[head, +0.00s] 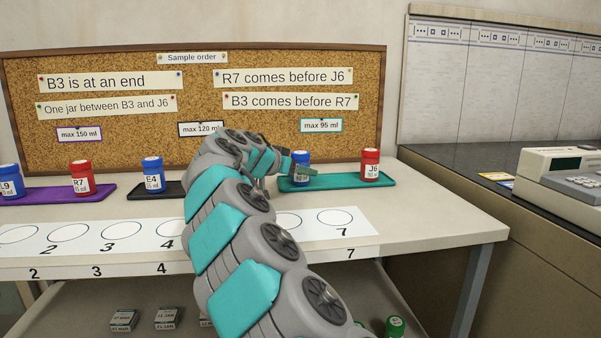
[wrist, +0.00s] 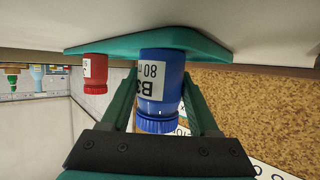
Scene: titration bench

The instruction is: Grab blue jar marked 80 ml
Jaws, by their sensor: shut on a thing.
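The blue jar marked B3, 80 ml (wrist: 160,85) stands on the teal tray (wrist: 215,48); the wrist view is upside down. The jar also shows in the head view (head: 301,159), with its label partly hidden by my gripper. My gripper (wrist: 160,100) is shut on this jar, one finger on each side of it. In the head view my gripper (head: 292,168) reaches over the teal tray (head: 335,183) from the left. The jar appears upright and still on the tray.
A red jar J6 (head: 370,165) stands on the same tray, to the right. A blue jar E4 (head: 152,174) is on the black tray; red R7 (head: 80,178) and blue L9 (head: 9,180) are on the purple tray (head: 118,191). A numbered strip (head: 365,222) lies in front. A corkboard (head: 200,75) stands behind.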

